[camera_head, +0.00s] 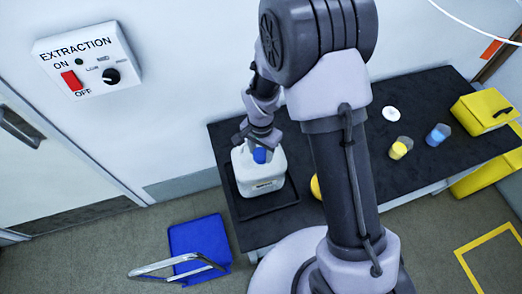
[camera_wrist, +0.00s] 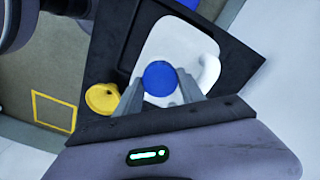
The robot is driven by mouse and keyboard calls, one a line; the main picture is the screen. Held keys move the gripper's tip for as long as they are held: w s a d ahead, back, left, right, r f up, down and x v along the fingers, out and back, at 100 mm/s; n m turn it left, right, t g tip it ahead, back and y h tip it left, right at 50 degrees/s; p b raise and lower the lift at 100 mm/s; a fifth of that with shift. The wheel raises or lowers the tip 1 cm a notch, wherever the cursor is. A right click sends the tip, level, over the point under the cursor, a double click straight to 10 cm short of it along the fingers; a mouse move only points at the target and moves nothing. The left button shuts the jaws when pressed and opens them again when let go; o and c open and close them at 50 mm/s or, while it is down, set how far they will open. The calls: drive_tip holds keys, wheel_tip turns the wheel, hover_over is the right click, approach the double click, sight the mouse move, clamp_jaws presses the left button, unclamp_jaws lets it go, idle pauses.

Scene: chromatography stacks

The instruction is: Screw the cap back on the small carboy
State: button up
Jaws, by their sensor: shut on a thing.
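The small carboy (camera_head: 268,182) is a white jug with a handle, upright in a black tray (camera_head: 237,204) at the left end of the black bench. In the wrist view its white body (camera_wrist: 165,43) lies behind the cap, with the handle (camera_wrist: 208,70) on the right. My gripper (camera_wrist: 160,82) is shut on the blue cap (camera_wrist: 160,76), one finger on each side. In the head view the cap (camera_head: 260,156) is at the top of the carboy. The cap hides the carboy's mouth, so I cannot tell whether it touches the neck.
A yellow object (camera_head: 315,187) lies beside the tray, partly behind my arm. A white disc (camera_head: 391,114), a yellow-filled beaker (camera_head: 401,148), a blue-filled beaker (camera_head: 438,135) and a yellow case (camera_head: 486,109) are farther right. A blue folding step (camera_head: 198,243) stands on the floor.

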drive_tip(key=shift+f+b, duration=0.4)
drive_tip(key=shift+f, duration=0.05)
